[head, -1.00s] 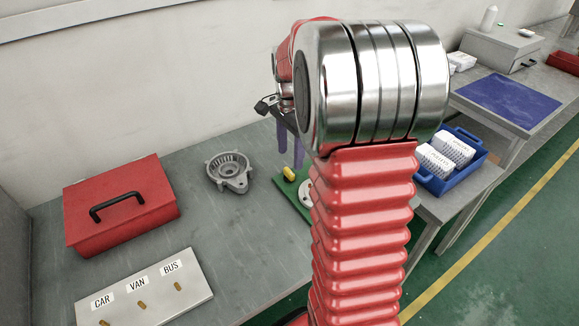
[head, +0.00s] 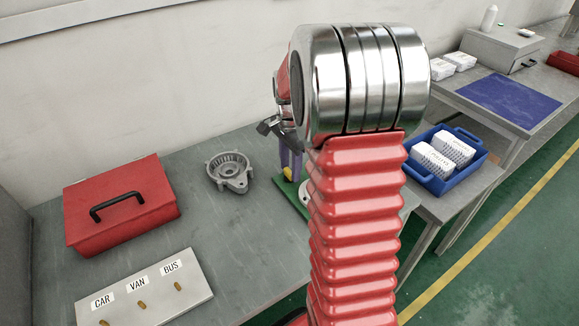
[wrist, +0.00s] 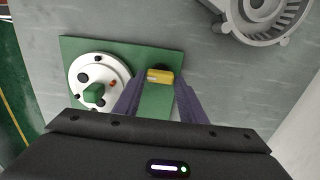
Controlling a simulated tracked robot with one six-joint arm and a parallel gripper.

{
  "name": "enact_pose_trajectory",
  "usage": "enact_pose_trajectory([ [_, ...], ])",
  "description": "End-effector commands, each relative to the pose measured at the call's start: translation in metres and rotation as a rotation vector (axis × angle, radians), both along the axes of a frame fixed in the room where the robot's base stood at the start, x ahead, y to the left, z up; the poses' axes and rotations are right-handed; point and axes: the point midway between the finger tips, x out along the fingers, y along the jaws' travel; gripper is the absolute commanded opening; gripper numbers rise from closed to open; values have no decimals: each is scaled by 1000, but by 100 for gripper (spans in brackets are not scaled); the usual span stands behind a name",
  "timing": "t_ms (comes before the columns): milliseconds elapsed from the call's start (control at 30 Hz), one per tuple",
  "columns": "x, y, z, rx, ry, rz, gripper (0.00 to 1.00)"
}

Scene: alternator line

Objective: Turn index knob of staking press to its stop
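The staking press shows as a green base plate (wrist: 80,48) with a white round disc that has dark holes and a red mark (wrist: 85,66). A green knob-like hub (wrist: 97,92) stands at the disc's middle. A yellow rounded part (wrist: 160,76) sits on the plate beside the disc; it also shows in the head view (head: 288,174). I cannot tell which part is the index knob. My gripper (wrist: 159,80) has its two purple fingers apart, with the yellow part between their tips in the wrist view. Contact cannot be told. My arm hides much of the press in the head view.
A grey alternator housing (head: 230,171) lies close to the press. A red toolbox (head: 122,203) and a CAR/VAN/BUS panel (head: 146,290) stand at left. A blue tray (head: 438,184) with white boxes is at right. The bench between the housing and panel is clear.

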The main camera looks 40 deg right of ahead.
Motion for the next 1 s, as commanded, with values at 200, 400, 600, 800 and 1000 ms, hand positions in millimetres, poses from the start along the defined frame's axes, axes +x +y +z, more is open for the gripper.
enact_pose_trajectory([
  [200,0,0,0,0,-1,0,22],
  [400,0,3,1,0,-2,0,12],
  [600,1,1,0,1,-1,15,12],
  [800,1,0,0,1,-2,76,12],
  [1000,2,-1,1,0,-2,196,12],
])
